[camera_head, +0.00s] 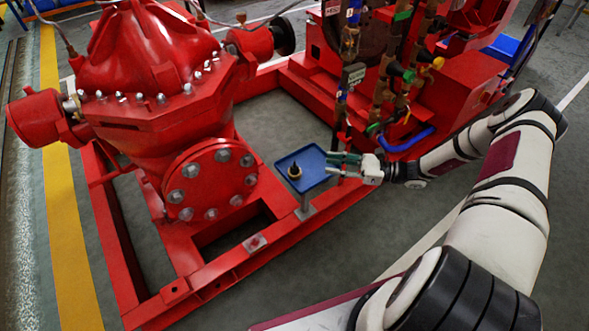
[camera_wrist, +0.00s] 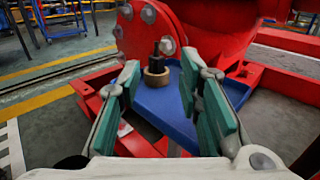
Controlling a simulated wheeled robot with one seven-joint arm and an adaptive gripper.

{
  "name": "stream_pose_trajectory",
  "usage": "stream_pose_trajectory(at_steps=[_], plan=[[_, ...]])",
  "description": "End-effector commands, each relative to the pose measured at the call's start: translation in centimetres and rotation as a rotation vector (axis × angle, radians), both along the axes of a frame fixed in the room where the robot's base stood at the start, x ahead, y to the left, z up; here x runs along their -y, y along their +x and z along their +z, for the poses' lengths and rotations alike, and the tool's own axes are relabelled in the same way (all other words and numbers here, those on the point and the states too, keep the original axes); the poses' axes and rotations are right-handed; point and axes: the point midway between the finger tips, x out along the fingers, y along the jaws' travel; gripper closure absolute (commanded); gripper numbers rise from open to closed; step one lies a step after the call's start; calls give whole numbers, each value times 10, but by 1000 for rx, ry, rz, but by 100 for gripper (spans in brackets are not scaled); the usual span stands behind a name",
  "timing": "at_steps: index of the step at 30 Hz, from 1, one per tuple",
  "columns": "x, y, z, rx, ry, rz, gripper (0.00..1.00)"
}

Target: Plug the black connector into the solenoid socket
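The black connector (camera_head: 294,171) stands upright on a small blue tray (camera_head: 314,180). In the wrist view the connector (camera_wrist: 157,66) has a narrow dark top and a wide tan ring at its base. My gripper (camera_head: 336,164) is to the right of the connector in the head view, with its fingertips at the tray's right edge. In the wrist view its teal-padded fingers are spread apart and empty, and the connector shows ahead between their tips, not touched. I cannot make out the solenoid socket for certain.
The tray stands on a post by the red base frame (camera_head: 226,280). A large red pump body (camera_head: 150,120) with a bolted flange (camera_head: 210,180) is close on the left. Vertical pipes and valves (camera_head: 395,85) rise behind my gripper. Grey floor is open at the front.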

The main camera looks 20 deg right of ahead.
Motion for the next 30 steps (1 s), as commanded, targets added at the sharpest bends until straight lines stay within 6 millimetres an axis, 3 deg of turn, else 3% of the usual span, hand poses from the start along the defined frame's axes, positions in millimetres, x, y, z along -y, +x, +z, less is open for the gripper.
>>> stream_pose_trajectory(at_steps=[9, 17, 24, 30], plan=[[-52, 25, -1, 1, 0, 5, 68], [-68, 33, 0, 2, -1, 4, 68], [-100, 44, -2, 1, -2, 6, 68], [-111, 50, 0, 1, -3, 4, 68]])
